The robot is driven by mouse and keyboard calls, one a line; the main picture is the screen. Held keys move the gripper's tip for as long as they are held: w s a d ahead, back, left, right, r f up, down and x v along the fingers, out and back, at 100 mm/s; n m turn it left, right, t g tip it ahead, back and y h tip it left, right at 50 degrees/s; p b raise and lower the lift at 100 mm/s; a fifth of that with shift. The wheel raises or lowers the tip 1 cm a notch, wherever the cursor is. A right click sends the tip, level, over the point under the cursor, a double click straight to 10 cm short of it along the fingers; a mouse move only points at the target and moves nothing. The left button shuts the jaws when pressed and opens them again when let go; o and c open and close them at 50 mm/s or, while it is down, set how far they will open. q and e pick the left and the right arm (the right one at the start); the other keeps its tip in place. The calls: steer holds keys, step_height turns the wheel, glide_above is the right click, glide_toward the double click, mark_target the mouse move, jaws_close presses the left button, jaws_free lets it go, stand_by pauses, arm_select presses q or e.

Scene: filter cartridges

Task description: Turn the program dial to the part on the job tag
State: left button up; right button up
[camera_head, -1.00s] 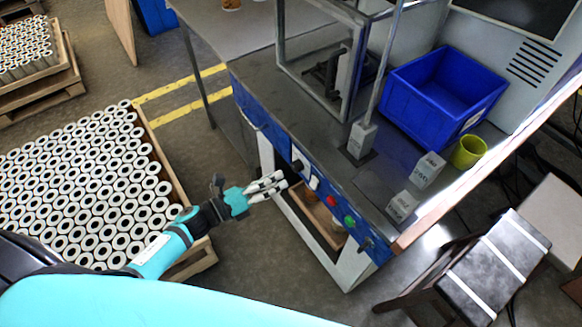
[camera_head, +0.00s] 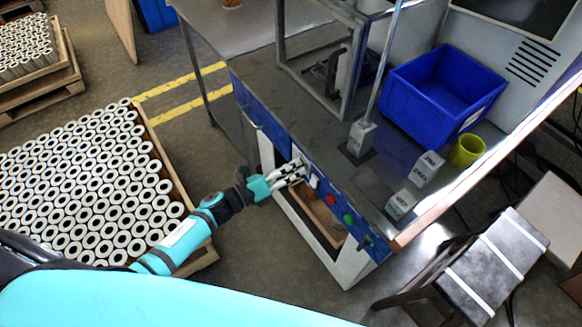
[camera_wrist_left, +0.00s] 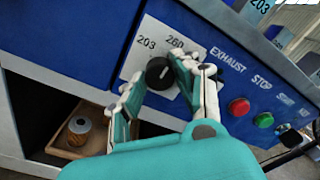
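The program dial (camera_wrist_left: 158,72) is a round black knob on a pale plate on the blue front panel. The numbers 203 and 260 show above it; the fingers may hide other labels. I cannot tell its pointer setting. My left gripper (camera_wrist_left: 157,76) has its two fingers spread on either side of the knob; I cannot tell whether they touch it. In the head view my left gripper (camera_head: 299,168) is at the panel and hides the dial. Grey-white blocks with dark writing (camera_head: 427,168) stand on the bench; no job tag is readable. My right gripper is out of view.
Right of the dial are the EXHAUST label, a red STOP button (camera_wrist_left: 239,106) and a green button (camera_wrist_left: 263,120). Below is an open recess with a wooden tray (camera_wrist_left: 68,135) and a cartridge (camera_wrist_left: 80,130). A blue bin (camera_head: 400,100) stands on the bench.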

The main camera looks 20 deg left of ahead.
arm_select(q)
jaws_close()
steer(key=shift+n, duration=0.3)
steer(key=n+p, duration=0.1)
steer(key=n, duration=1)
steer(key=shift+p, duration=0.3)
steer(key=shift+n, duration=0.3)
steer(key=o, duration=0.7)
jaws_free()
steer(key=shift+o, duration=0.2)
